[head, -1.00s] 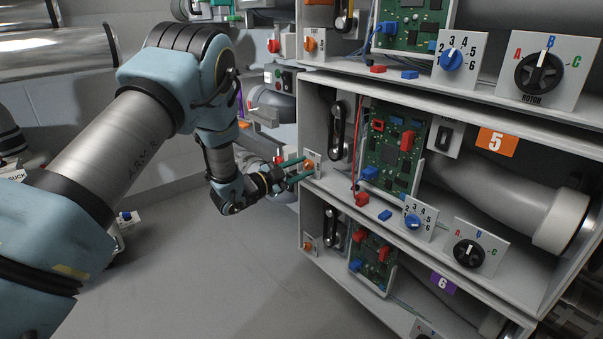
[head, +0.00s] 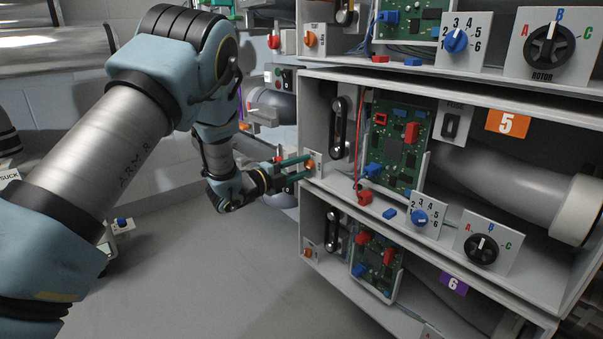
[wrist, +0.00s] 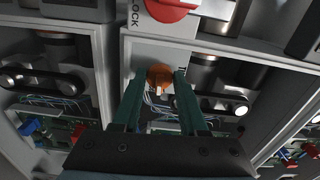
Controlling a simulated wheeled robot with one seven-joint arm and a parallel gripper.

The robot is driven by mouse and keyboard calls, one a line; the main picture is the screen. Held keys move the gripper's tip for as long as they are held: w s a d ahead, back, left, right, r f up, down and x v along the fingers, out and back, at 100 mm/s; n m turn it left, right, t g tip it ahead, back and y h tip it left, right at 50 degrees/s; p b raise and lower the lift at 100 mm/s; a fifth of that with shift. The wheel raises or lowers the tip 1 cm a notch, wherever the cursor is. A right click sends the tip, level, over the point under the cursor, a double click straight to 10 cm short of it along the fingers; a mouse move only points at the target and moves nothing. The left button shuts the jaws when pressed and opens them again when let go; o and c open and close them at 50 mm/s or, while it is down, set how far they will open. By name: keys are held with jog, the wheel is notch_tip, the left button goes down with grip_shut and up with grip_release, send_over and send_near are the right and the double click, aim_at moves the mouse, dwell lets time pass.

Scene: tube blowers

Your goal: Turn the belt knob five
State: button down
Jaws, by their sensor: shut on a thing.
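The belt knob of unit five is a small orange knob (head: 309,165) on a white plate at the left edge of the shelf bay with the orange 5 sign (head: 507,122). A black belt loop (head: 339,127) stands just right of it. My gripper (head: 306,167) reaches in from the left, its green fingers around the knob. In the wrist view, the orange knob (wrist: 159,75) sits between the two fingertips of my gripper (wrist: 158,80), which is shut on it. The fingers hide the sides of the knob.
A red knob (wrist: 170,9) with a lock label is close above in the wrist view. A green circuit board (head: 398,145), a blue numbered dial (head: 420,217) and a black rotor dial (head: 481,249) are farther right in the bay.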

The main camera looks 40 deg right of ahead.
jog(key=shift+f+m, duration=0.1)
jog(key=shift+m, duration=0.3)
jog(key=c, duration=0.7)
grip_release()
jog(key=shift+c, duration=0.2)
jog(key=a+p, duration=0.1)
jog(key=a, duration=1)
jog(key=shift+w+p, duration=0.25)
jog(key=shift+p, duration=0.05)
